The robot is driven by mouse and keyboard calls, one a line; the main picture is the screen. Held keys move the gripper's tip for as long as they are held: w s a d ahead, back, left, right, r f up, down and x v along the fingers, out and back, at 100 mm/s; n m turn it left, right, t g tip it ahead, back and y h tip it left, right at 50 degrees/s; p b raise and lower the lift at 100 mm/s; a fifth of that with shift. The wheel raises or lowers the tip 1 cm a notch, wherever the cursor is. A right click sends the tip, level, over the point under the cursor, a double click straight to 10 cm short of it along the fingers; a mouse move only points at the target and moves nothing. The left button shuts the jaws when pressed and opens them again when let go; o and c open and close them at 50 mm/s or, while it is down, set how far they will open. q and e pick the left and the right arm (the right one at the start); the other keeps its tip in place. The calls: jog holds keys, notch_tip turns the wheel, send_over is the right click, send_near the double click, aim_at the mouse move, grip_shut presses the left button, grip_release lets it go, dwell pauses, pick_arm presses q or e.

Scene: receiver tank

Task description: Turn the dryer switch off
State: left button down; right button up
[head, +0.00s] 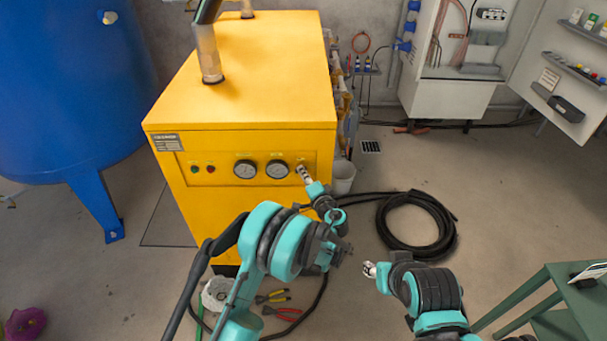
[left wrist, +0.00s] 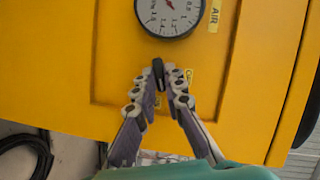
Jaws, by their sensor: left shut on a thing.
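The yellow dryer (head: 250,90) has a front panel with two round gauges and a switch at the right end. In the left wrist view the switch is a small black knob (left wrist: 158,70) below a gauge (left wrist: 169,12). My left gripper (head: 302,171) is at the panel's right end and hides the switch in the head view. In the left wrist view the left gripper (left wrist: 159,84) has its fingertips closed on both sides of the knob. My right gripper (head: 370,269) hangs over the floor, away from the dryer; its jaw state is too small to tell.
A blue tank (head: 65,90) stands left of the dryer. A coiled black hose (head: 415,225) and a grey bin (head: 342,178) are to its right. Pliers (head: 272,297) lie on the floor below. A green table (head: 565,290) stands at right.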

pick_arm(q)
jog(key=n+h, duration=0.2)
jog(key=n, duration=0.1)
jog(key=n+g+h, duration=0.1)
jog(key=n+h, duration=0.1)
jog(key=n, duration=0.1)
jog(key=a+n+g+h, duration=0.1)
jog(key=n, duration=0.3)
jog(key=shift+r+h, duration=0.25)
jog(key=shift+h, duration=0.15)
dwell(0.4)
jog(key=c, duration=1.6)
grip_release()
